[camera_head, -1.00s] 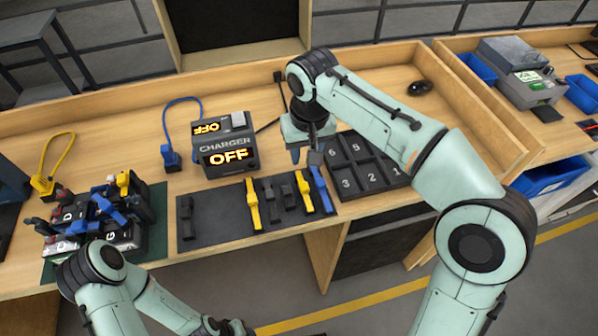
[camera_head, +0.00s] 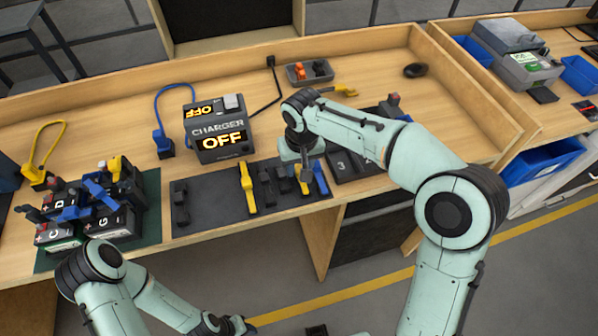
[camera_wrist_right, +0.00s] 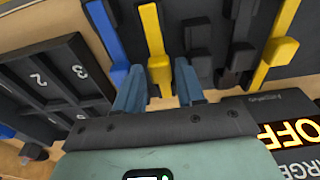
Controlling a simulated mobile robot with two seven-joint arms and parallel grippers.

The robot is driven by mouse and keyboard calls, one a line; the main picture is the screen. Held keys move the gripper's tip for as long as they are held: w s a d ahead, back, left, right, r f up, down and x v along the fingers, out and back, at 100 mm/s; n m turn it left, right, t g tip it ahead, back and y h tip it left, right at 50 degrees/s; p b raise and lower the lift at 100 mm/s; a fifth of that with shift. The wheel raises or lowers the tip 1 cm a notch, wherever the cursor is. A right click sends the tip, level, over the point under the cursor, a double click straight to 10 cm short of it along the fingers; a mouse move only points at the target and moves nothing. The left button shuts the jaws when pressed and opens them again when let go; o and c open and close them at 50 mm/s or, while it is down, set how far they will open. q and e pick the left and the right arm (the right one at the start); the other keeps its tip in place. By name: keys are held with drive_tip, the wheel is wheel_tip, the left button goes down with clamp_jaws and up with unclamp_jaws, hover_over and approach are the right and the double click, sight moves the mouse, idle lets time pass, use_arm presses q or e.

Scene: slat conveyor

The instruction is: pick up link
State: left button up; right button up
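Flat links lie side by side on a dark mat (camera_head: 215,207): a yellow link (camera_head: 247,188), dark links (camera_head: 267,184), another yellow link, and a blue link (camera_head: 320,178) at the right. My right gripper (camera_head: 305,178) is low over the right-hand yellow link and partly hides it. In the right wrist view its two blue-grey fingers (camera_wrist_right: 159,88) are apart, with the yellow link (camera_wrist_right: 154,45) between and beyond them; I cannot tell whether they touch it. The blue link (camera_wrist_right: 106,42) is close on the left there. My left gripper (camera_head: 230,325) is low in front of the bench, its fingers unclear.
The charger (camera_head: 219,142) reads OFF behind the mat. A numbered tray (camera_head: 345,165) is right of the links, partly behind my arm. Lettered battery blocks (camera_head: 107,225) with blue and yellow clamps stand at left. A small grey tray (camera_head: 310,74) sits at the back.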

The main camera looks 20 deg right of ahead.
clamp_jaws()
